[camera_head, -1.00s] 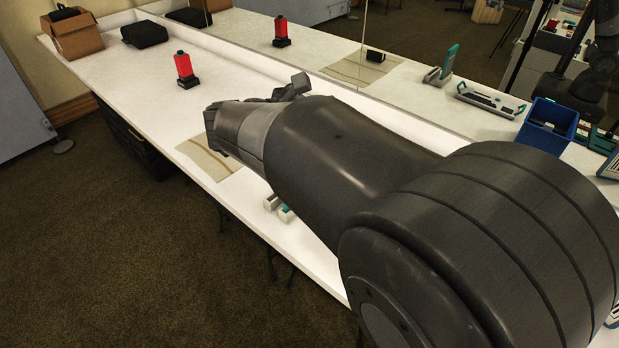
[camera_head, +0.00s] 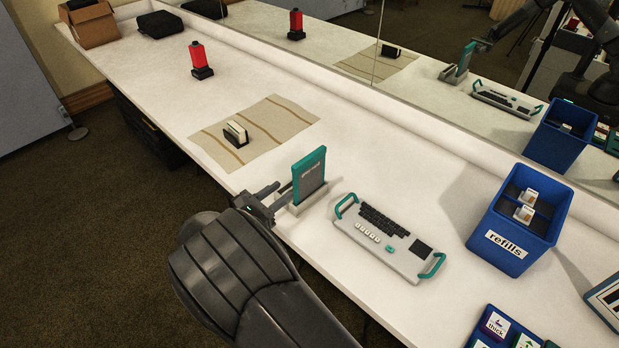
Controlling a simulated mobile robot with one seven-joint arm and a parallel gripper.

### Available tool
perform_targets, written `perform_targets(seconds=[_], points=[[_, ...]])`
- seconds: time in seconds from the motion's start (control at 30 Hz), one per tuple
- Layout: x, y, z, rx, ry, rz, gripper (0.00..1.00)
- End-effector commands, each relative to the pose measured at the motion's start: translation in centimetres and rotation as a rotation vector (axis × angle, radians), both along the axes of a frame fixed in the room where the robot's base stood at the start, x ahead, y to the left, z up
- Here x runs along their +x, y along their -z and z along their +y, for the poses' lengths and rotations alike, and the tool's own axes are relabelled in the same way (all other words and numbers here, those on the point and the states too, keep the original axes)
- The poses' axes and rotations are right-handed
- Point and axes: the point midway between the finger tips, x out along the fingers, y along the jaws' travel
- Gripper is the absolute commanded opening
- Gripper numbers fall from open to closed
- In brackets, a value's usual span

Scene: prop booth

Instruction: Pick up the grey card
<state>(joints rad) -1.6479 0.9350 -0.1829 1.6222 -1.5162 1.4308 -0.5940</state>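No card that I can clearly call grey shows. A small upright white block in a dark base (camera_head: 236,133) stands on the beige striped mat (camera_head: 285,112). Pale card-like pieces (camera_head: 524,212) stand in the blue refills bin (camera_head: 513,252) at the right. My gripper (camera_head: 275,198) is low over the counter's front edge, right beside a teal panel (camera_head: 309,173) upright in a pale grey stand (camera_head: 300,209). The fingers point at the panel's left side. Whether they touch or hold anything there is not clear, as they are small and partly merge with the stand.
A grey keyboard device with teal handles (camera_head: 390,238) lies right of the stand. A blue tray of coloured cards (camera_head: 500,328) is at bottom right. A red bottle (camera_head: 200,60), black case (camera_head: 159,24) and cardboard box (camera_head: 88,25) stand far left. A mirror runs behind.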

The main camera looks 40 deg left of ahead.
Motion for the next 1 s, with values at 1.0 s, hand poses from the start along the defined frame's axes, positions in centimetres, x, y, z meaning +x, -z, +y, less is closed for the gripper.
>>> perform_targets(seconds=[1.0], points=[[10.7,-0.5,0.0,0.0,0.001,0.0,0.35]])
